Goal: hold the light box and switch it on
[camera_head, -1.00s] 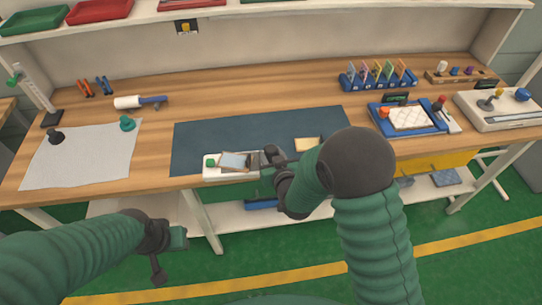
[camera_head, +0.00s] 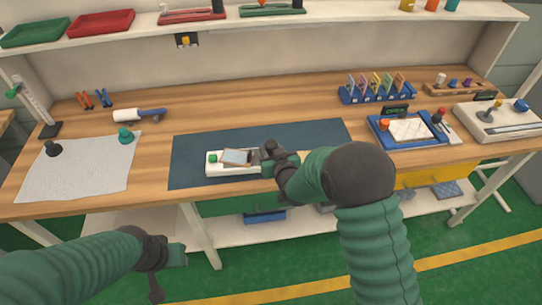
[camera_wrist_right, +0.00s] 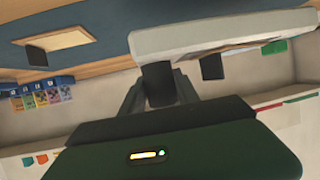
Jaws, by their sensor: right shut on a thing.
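The light box (camera_head: 236,172) is a small white box with a green knob (camera_head: 212,158) at its left end and a grey, tan-edged plate (camera_head: 236,157) on top. It shows over the front part of the dark mat. My right gripper (camera_head: 268,156) is shut on its right end. In the right wrist view the box (camera_wrist_right: 215,27) is a pale, tilted slab at the fingers (camera_wrist_right: 158,86). I cannot tell whether it touches the mat. My left gripper (camera_head: 168,268) hangs low in front of the table, away from the box; its finger opening is unclear.
The dark mat (camera_head: 195,150) has bare room behind the box. A blue tray (camera_head: 385,138) and a grey switch panel (camera_head: 490,122) stand right. A shelf (camera_head: 320,22) spans the back.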

